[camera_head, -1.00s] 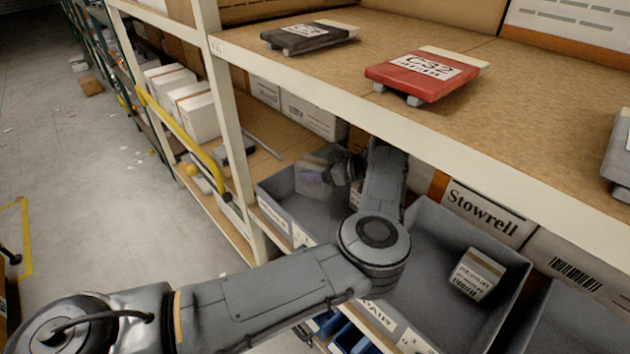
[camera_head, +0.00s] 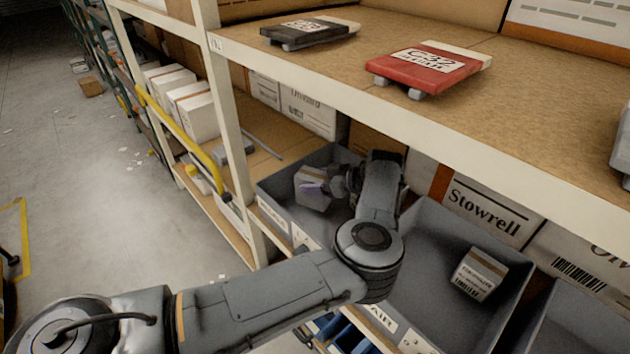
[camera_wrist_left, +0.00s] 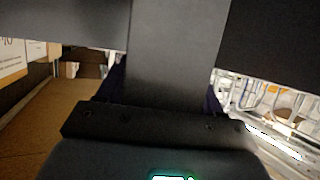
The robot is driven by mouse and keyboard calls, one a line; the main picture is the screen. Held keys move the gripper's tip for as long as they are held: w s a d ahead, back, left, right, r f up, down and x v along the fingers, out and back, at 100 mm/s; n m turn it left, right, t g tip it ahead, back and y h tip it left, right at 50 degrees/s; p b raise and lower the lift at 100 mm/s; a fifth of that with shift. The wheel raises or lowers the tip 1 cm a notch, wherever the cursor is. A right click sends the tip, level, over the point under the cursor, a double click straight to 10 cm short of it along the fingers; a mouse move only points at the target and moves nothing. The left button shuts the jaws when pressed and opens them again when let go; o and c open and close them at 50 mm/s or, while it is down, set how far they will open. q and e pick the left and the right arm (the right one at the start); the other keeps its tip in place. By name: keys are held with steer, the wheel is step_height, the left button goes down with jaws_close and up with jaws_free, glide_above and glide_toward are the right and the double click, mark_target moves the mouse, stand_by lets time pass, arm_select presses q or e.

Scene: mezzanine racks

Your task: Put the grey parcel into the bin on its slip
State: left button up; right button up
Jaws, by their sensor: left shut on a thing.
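The grey parcel (camera_head: 312,188) is a small boxy item over the left grey bin (camera_head: 262,192), under the upper shelf. My left gripper (camera_head: 328,187) is shut on it, reaching in from the right side of the parcel. I cannot tell whether the parcel touches the bin floor. My forearm hides part of that bin. In the left wrist view the gripper body (camera_wrist_left: 150,140) fills the bottom, and a broad grey block stands in front of it. The bins carry paper labels on their fronts, too small to read fully. My right gripper is not in view.
Above, the shelf (camera_head: 400,115) carries a red slip holder (camera_head: 425,68) and a black one (camera_head: 308,30). A rack post (camera_head: 228,120) and yellow rail (camera_head: 180,140) stand at left.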

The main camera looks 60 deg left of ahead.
arm_select(q)
steer(key=shift+f, duration=0.25)
steer(key=o, duration=1.3)
steer(key=shift+c, duration=0.2)
steer(key=shift+r, duration=0.1)
